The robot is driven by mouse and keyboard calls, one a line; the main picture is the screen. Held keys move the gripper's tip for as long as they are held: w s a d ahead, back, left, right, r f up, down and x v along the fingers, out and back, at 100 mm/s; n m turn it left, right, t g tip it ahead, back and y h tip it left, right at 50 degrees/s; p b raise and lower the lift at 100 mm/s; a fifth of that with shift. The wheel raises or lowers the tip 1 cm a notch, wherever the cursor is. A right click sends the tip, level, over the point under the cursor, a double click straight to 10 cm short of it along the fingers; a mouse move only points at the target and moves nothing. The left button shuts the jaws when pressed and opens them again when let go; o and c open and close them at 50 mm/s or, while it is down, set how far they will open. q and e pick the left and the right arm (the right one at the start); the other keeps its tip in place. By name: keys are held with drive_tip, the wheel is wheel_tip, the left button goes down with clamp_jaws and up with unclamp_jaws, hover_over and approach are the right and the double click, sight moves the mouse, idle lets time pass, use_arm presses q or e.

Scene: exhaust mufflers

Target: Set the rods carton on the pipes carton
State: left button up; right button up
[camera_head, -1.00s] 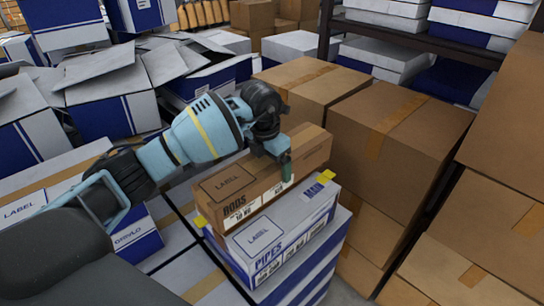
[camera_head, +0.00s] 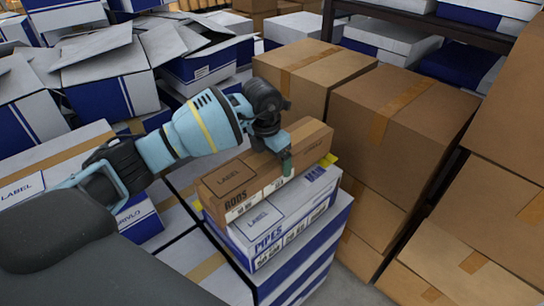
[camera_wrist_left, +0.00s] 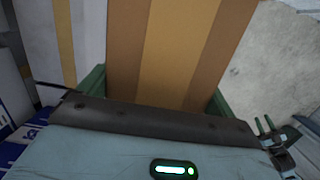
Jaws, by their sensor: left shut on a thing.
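The rods carton (camera_head: 238,184) is a long brown box marked RODS. In the head view it lies over the top of the pipes carton (camera_head: 265,244), a white and blue box marked PIPES and MAIN. I cannot tell whether the two touch or a small gap is left. My left gripper (camera_head: 284,160) is shut across the rods carton near its far end. In the left wrist view the brown carton (camera_wrist_left: 178,50) fills the space between the green fingers. A yellow tab shows at the right of the pipes carton. My right gripper is not in view.
The pipes carton rests on a blue and white striped stack (camera_head: 300,275). Tall brown boxes (camera_head: 390,130) stand close on the right. Open white and blue cartons (camera_head: 105,85) crowd the back left. A dark shelf frame (camera_head: 440,25) is at the back.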

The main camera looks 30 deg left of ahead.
use_arm(q)
drive_tip(key=shift+f, duration=0.4)
idle(0.4)
drive_tip(key=o, duration=1.4)
drive_tip(key=shift+f, duration=0.15)
drive_tip(key=r, duration=0.4)
drive_tip(key=s+r, duration=0.1)
drive_tip(key=r, duration=0.2)
drive_tip(key=shift+a, duration=0.15)
drive_tip(key=shift+r, duration=0.55)
drive_tip(key=shift+s+f, duration=0.1)
drive_tip(key=shift+s, duration=0.05)
